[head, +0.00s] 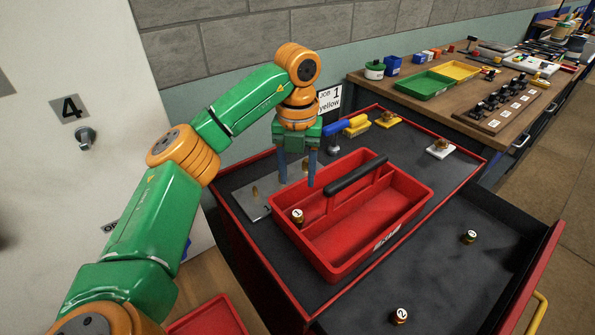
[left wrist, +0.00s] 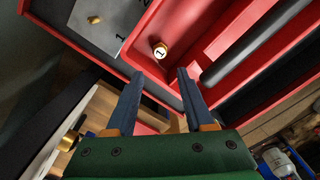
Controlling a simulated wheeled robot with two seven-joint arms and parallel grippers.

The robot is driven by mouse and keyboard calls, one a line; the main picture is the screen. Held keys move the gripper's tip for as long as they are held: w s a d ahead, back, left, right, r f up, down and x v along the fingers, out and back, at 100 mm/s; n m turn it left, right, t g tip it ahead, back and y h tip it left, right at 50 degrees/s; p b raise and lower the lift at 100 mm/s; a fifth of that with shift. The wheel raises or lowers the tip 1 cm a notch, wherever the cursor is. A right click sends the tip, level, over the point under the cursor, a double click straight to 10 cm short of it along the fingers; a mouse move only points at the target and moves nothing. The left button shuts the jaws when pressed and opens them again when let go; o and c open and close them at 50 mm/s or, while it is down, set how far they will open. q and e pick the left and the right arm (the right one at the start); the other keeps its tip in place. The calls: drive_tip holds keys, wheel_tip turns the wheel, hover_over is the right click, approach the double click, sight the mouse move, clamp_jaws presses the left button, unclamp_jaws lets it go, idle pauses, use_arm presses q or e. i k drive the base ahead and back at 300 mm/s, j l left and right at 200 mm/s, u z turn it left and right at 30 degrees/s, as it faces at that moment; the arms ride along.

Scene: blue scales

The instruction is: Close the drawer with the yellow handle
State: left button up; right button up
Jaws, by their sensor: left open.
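The drawer (head: 455,285) is pulled out of the red cabinet at the lower right of the head view. Its inside is dark, its front panel is red, and its yellow handle (head: 537,314) shows at the picture's right edge. Two small numbered brass weights (head: 399,316) (head: 469,237) stand in it. My right gripper is out of view.
The red carrier (head: 415,187) with a dark handle holds a weight marked 1 (head: 298,215). A metal plate (head: 251,203) with brass pieces lies left of it. A workbench (head: 425,110) is at the back right.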

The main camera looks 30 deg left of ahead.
sight(444, 285)
drive_tip(key=k+l, duration=1.15)
drive_tip(key=k, duration=0.15)
